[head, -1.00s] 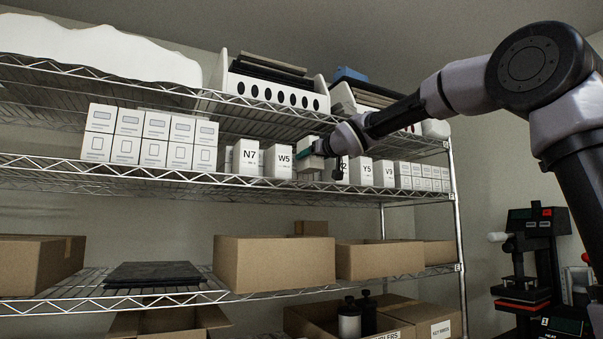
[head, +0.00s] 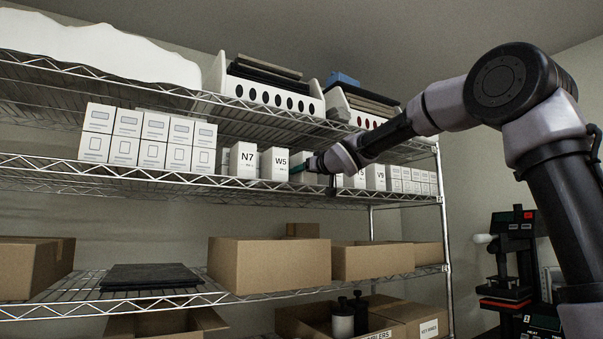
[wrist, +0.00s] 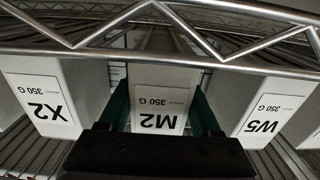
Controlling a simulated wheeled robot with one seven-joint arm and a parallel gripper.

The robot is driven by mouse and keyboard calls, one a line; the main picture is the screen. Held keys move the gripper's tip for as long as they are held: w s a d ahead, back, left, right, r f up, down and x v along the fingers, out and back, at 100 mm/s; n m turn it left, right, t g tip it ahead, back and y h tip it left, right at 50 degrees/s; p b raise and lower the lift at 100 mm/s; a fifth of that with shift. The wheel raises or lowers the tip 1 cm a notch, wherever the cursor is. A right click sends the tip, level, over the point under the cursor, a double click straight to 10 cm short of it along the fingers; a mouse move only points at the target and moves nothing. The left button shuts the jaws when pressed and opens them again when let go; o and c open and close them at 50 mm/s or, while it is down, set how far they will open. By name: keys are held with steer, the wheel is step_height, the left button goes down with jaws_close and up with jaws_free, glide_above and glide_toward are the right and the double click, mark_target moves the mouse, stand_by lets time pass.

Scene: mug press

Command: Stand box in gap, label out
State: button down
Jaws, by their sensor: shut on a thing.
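The white box labelled M2 (wrist: 160,95) is held between the green-padded fingers of my gripper (wrist: 162,112), with its label facing the wrist camera. It is in the gap between the box W5 (wrist: 268,115) and the box X2 (wrist: 45,100), with a narrow space on each side. The wrist view is upside down. In the head view my gripper (head: 301,168) is at the shelf just right of W5 (head: 274,164). There my wrist hides most of the held box and X2. Whether its base touches the shelf cannot be told.
The shelf's wire front edge (head: 230,182) crosses close by the boxes. N7 (head: 243,160) stands left of W5, V9 (head: 376,178) to the right. Stacked white boxes (head: 140,137) fill the left.

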steer(key=shift+c, duration=0.4)
jaws_free()
steer(key=shift+f, duration=0.15)
